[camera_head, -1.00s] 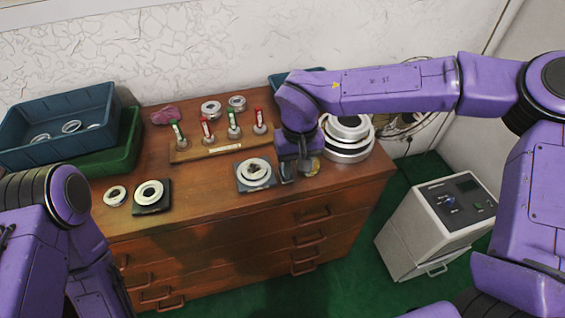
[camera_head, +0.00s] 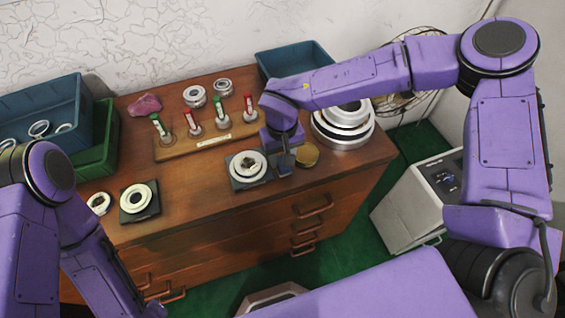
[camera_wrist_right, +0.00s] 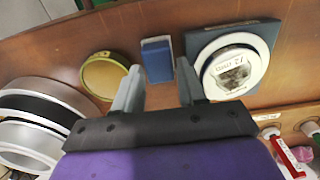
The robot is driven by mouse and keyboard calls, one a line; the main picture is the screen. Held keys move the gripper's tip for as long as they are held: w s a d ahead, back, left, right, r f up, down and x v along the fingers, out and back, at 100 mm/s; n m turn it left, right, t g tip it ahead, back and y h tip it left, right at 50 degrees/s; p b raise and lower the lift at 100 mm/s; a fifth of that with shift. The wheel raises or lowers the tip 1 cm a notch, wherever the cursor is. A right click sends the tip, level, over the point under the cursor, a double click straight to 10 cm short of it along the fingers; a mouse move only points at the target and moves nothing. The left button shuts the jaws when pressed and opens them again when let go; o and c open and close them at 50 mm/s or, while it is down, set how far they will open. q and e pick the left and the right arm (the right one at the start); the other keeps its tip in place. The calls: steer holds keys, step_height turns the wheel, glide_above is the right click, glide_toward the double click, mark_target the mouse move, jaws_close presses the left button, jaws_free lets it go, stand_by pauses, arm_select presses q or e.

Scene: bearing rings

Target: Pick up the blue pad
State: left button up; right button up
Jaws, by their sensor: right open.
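The blue pad (camera_wrist_right: 157,60) is a small blue block lying on the brown wooden top in the right wrist view. A pale strip shows along one of its edges. My right gripper (camera_wrist_right: 158,72) is open and empty, with its two grey fingertips apart on either side of the pad's near end as seen there. I cannot tell how high above the pad they are. In the head view my right gripper (camera_head: 284,160) points down at the cabinet top and hides most or all of the pad. My left arm shows at the lower left, but its gripper is not visible.
A ring on a dark square plate (camera_wrist_right: 262,38) lies close to the pad on one side, and a gold disc (camera_wrist_right: 105,75) on the other. Stacked metal rings (camera_head: 345,125) stand behind right. A wooden rack (camera_head: 190,143) holds several red and green upright items.

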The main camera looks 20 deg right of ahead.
steer(key=shift+f, duration=0.75)
steer(key=c, duration=0.7)
steer(key=shift+r, duration=0.15)
steer(key=shift+r, duration=0.25)
step_height(320, 180, up, 3)
steer(key=shift+s+f, duration=0.1)
steer(key=shift+s, duration=0.05)
steer(key=s+a+r+b, duration=0.1)
steer(key=s+a+r, duration=0.5)
steer(key=s+r, duration=0.3)
steer(key=s, duration=0.3)
steer(key=shift+s+r+b, duration=0.25)
steer(key=shift+b, duration=0.15)
